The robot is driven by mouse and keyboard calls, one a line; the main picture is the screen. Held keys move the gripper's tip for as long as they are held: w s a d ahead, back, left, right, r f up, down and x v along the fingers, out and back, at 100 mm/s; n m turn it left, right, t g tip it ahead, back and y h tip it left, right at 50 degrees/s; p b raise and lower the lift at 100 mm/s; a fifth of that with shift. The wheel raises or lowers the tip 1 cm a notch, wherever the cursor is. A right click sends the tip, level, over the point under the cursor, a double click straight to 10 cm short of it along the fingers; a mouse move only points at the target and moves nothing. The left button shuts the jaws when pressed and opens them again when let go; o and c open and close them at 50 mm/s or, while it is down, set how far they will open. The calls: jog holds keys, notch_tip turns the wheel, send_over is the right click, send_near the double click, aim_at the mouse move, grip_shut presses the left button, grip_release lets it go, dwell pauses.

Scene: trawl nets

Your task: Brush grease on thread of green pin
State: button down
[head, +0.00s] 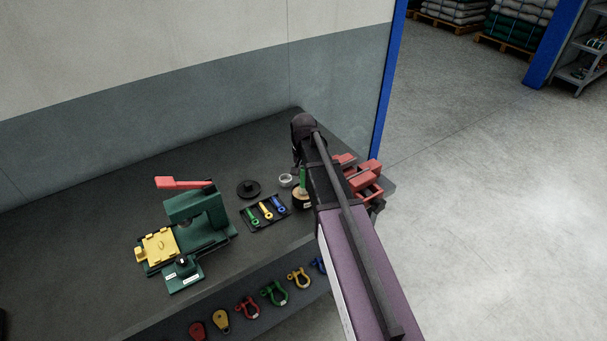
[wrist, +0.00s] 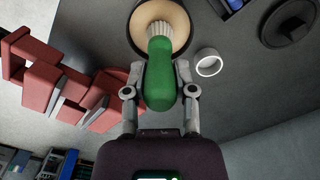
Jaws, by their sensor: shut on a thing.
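My gripper (wrist: 160,90) is shut on the green handle of a brush (wrist: 160,75) in the wrist view. The brush's pale bristles point into the open grease pot (wrist: 180,18), which has a tan inside. I cannot tell how deep they reach. In the head view the brush handle (head: 303,176) stands upright over the pot (head: 301,201), and my arm hides most of my gripper. The green pin (head: 251,216) lies in a dark tray (head: 257,230) left of the pot, beside a yellow pin (head: 266,210) and a blue pin (head: 279,203). Its thread is too small to make out.
A red vise (head: 368,185) stands right of my arm. A white ring (head: 286,180) and a black disc (head: 248,189) lie behind the tray. A green press (head: 198,210) with a red lever stands at the left. Several shackles show below the bench's front edge.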

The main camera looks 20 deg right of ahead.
jog(key=shift+s+f+b, duration=0.1)
jog(key=shift+f+b, duration=0.35)
jog(key=shift+b, duration=0.05)
dwell(1.8)
jog(key=shift+r+p, duration=3.5)
jog(key=shift+p, duration=0.05)
jog(key=shift+f, duration=0.15)
notch_tip(320, 180, down, 4)
jog(key=b, duration=0.4)
